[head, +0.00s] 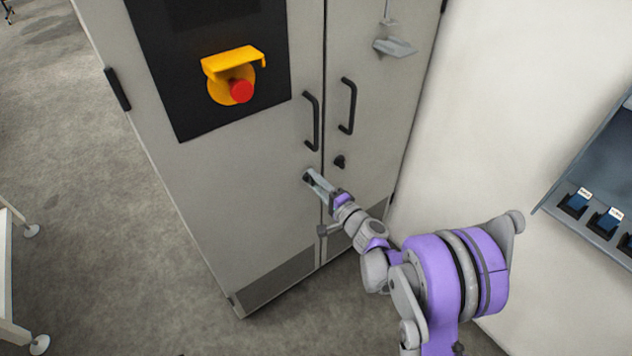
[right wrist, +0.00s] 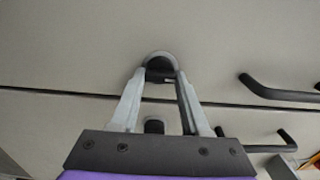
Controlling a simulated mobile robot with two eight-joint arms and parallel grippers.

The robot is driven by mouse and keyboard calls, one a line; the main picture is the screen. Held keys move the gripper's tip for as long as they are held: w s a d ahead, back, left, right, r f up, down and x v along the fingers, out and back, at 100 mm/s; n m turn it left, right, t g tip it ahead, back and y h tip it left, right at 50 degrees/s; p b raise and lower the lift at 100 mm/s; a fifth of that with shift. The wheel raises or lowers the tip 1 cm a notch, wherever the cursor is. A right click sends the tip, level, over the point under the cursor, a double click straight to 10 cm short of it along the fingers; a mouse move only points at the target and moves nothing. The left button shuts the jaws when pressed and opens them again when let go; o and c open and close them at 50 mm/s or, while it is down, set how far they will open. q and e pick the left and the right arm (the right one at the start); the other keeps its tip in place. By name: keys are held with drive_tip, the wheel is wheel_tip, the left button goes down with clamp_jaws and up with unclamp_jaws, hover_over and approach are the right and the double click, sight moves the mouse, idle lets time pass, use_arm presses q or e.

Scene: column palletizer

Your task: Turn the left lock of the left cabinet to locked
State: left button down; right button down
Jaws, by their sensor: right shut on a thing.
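The cabinet (head: 215,190) is light grey with two doors. My right gripper (head: 312,177) is at the left door, below its black handle. In the right wrist view, my right gripper (right wrist: 161,79) has its fingertips on either side of the left lock (right wrist: 160,67), a dark knob in a grey round collar, and is shut on it. The fingers partly hide this knob, and I cannot tell its turn angle. The right lock (head: 340,161), a dark knob on the right door, is free; it also shows between the fingers, nearer the palm, in the wrist view (right wrist: 154,126). My left gripper is out of view.
Two black bar handles, left (head: 311,121) and right (head: 348,106), stand out above the locks. A red button (head: 241,91) under a yellow guard (head: 233,61) is on the black panel. A wall is at right, with a grey rack (head: 590,210).

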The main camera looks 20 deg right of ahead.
drive_tip(key=shift+c, duration=1.9)
unclamp_jaws()
drive_tip(key=v, duration=1)
drive_tip(key=shift+s, duration=0.4)
drive_tip(key=shift+d, duration=0.15)
